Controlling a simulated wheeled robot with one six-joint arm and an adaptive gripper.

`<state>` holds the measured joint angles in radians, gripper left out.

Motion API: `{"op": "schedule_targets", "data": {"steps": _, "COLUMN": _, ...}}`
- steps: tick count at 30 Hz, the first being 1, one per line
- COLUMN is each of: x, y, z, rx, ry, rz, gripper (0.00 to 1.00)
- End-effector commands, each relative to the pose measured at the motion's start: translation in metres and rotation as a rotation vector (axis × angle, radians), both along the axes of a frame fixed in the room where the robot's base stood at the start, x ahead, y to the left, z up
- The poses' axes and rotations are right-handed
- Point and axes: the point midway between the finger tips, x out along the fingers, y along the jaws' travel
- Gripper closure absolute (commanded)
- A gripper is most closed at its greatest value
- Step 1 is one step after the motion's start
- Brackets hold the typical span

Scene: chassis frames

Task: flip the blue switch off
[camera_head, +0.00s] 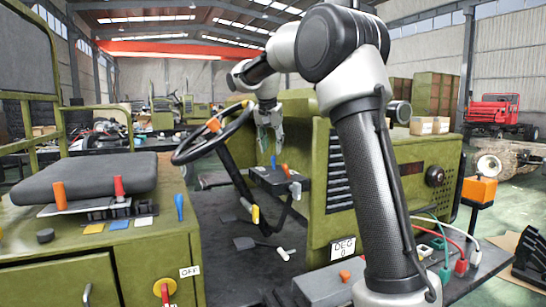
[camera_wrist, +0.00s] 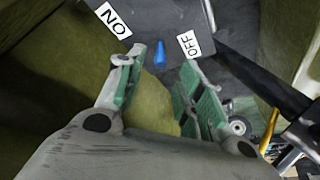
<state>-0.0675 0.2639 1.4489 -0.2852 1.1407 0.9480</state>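The blue switch (camera_head: 273,161) is a small lever on a dark panel (camera_head: 268,178) beside the steering wheel. In the wrist view the blue switch (camera_wrist: 160,54) stands between an ON label (camera_wrist: 112,17), which reads upside down, and an OFF label (camera_wrist: 188,43). I cannot tell which way it is tilted. My gripper (camera_head: 270,138) is above the panel, pointing down. In the wrist view my gripper (camera_wrist: 164,58) is open and empty, its green-padded fingers apart on either side of the switch in the picture. I see no contact with the switch.
An orange knob (camera_head: 286,170) is right beside the blue switch. The steering wheel (camera_head: 212,133) is close on the left. Another blue lever (camera_head: 180,207) stands on the green cabinet (camera_head: 60,275) at the left, with an orange handle (camera_head: 60,195) and a red handle (camera_head: 119,187).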

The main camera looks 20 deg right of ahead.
Motion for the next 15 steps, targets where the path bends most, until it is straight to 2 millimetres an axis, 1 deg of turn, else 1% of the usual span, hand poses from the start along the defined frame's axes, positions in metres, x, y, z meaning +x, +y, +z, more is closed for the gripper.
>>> {"op": "schedule_targets", "data": {"steps": 1, "x": 0.003, "y": -0.003, "z": -0.009, "rx": -0.001, "ry": 0.002, "rz": -0.001, "gripper": 0.63}}
{"op": "schedule_targets", "data": {"steps": 3, "x": 0.006, "y": -0.006, "z": -0.020, "rx": 0.000, "ry": 0.003, "rz": -0.001, "gripper": 0.63}}
{"op": "schedule_targets", "data": {"steps": 6, "x": 0.010, "y": -0.009, "z": -0.033, "rx": 0.000, "ry": 0.002, "rz": 0.001, "gripper": 0.63}}
{"op": "schedule_targets", "data": {"steps": 10, "x": 0.013, "y": -0.011, "z": -0.042, "rx": 0.000, "ry": 0.001, "rz": 0.001, "gripper": 0.63}}
{"op": "schedule_targets", "data": {"steps": 15, "x": 0.014, "y": -0.011, "z": -0.044, "rx": 0.000, "ry": 0.000, "rz": 0.002, "gripper": 0.63}}
